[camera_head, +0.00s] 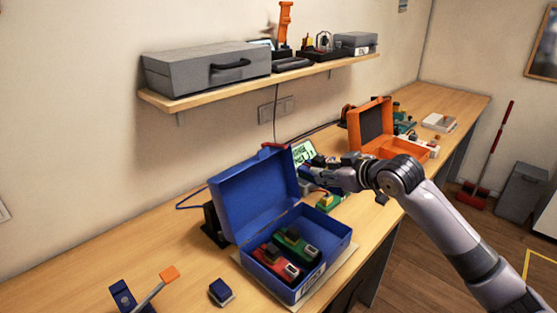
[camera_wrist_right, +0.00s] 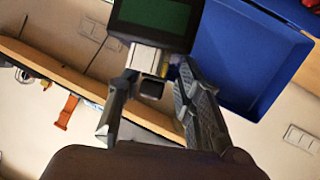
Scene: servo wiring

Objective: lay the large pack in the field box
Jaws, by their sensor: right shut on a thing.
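My right gripper (camera_head: 306,174) is above the bench behind the blue box (camera_head: 252,190), beside its raised lid. In the right wrist view the gripper (camera_wrist_right: 152,85) is shut on a pale block with a black end (camera_wrist_right: 149,59); the block is partly hidden, and I cannot tell whether it is the large pack. The blue box stands open, with a red pack (camera_head: 277,262) and a green pack (camera_head: 297,243) lying inside. Its blue lid also shows in the right wrist view (camera_wrist_right: 240,55). No label naming the field box is readable. My left gripper is not in view.
A lit display (camera_head: 303,151) stands close behind the gripper. A green item (camera_head: 328,202) is on the bench below it. An open orange case (camera_head: 371,122) stands farther back. A shelf (camera_head: 185,102) with a grey case overhangs the bench. A small blue block (camera_head: 221,292) lies in front.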

